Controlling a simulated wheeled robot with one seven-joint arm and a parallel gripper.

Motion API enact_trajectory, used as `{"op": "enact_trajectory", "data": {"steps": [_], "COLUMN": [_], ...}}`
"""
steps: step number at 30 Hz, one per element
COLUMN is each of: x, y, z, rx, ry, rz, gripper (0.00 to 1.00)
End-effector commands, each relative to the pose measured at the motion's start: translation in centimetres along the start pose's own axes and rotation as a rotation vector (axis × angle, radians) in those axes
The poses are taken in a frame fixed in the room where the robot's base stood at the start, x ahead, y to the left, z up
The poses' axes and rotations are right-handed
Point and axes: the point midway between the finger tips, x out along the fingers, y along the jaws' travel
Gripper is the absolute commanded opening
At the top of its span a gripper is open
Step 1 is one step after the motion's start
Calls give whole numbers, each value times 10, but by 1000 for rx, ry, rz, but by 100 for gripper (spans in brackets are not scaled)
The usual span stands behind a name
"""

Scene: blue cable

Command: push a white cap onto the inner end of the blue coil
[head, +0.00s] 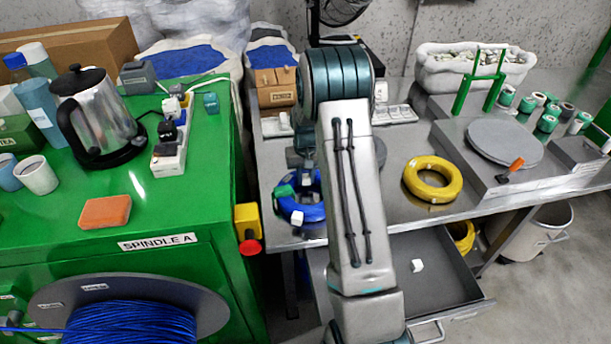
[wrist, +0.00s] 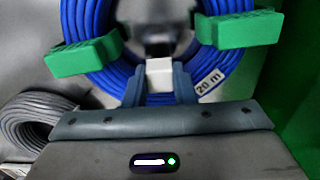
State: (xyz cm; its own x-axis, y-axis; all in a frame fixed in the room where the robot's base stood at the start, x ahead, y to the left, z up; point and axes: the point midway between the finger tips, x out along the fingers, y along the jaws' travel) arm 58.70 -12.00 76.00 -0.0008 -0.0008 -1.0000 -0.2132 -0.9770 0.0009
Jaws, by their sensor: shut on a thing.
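The blue coil (head: 313,212) lies on the steel bench behind my arm, which hides part of it. In the wrist view the blue coil (wrist: 88,62) fills the top, with green clips around it and a "20 m" label. My gripper (wrist: 159,78) is shut on a small white cap (wrist: 160,70), held at the coil's inner edge near its opening. Whether the cap touches the coil's inner end cannot be told; that end is not clear. Another white cap (head: 417,266) lies in the open drawer.
A yellow coil (head: 433,180) lies right of my arm. The open drawer (head: 450,290) juts out below the bench. A grey coil (wrist: 32,118) shows at left in the wrist view. The green spindle cabinet (head: 185,215), with a red button on its side, stands left.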

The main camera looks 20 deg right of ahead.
Motion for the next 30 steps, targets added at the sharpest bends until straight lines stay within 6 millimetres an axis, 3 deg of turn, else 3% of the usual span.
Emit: {"op": "enact_trajectory", "data": {"steps": [2, 3, 9, 12, 22, 30], "x": [1, 1, 1, 1, -1, -18], "y": [0, 0, 0, 0, 0, 0], "z": [0, 0, 0, 0, 0, 0], "rx": [0, 0, 0, 0, 0, 0], "ry": [0, 0, 0, 0, 1, 2], "rz": [0, 0, 0, 0, 0, 0], "gripper": [4, 31, 31, 56, 57, 57]}}
